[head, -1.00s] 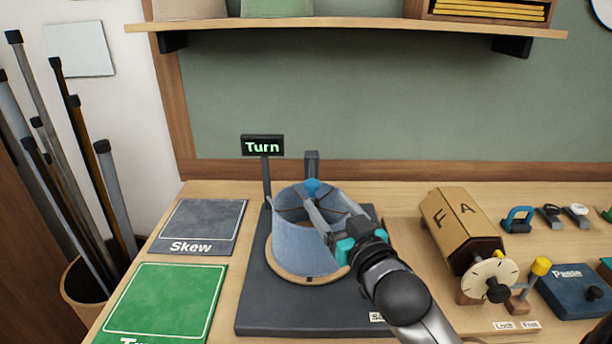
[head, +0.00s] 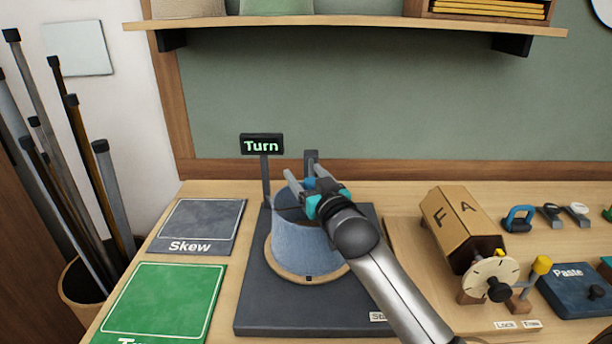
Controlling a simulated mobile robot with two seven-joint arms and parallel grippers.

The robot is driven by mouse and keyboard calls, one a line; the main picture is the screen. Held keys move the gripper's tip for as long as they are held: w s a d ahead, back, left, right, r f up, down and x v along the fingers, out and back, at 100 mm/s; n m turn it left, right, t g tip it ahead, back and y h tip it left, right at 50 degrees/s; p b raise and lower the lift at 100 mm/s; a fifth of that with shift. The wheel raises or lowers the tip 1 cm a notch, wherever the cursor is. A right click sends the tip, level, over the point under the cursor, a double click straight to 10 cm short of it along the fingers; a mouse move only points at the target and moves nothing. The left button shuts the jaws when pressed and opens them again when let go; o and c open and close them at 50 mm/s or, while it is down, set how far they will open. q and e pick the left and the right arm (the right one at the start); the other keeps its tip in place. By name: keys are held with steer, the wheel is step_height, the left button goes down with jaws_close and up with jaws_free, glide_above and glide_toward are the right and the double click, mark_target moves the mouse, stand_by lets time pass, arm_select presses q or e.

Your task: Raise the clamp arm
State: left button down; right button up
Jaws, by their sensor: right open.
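A pale blue-grey drum-shaped shade (head: 306,250) stands on a wooden ring on the dark base plate (head: 262,318). A grey post (head: 311,158) rises behind it. A bit of the blue knob (head: 309,183) of the clamp arm shows between my fingers. The rest of the clamp arm is mostly hidden by my gripper, and I cannot tell its tilt. My right gripper (head: 303,174) is open over the shade's top rim, its fingers on either side of the knob. I cannot tell whether they touch it. My left gripper is out of view.
A sign reading "Turn" (head: 262,145) stands behind the shade. Left are a grey "Skew" mat (head: 205,220) and a green mat (head: 165,300). Right are a cardboard-coloured drum with a dial (head: 460,220) and a blue "Paste" box (head: 570,290). A shelf (head: 350,21) spans above.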

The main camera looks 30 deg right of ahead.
steer(key=shift+c, duration=0.2)
jaws_close()
stand_by(0.4)
stand_by(0.9)
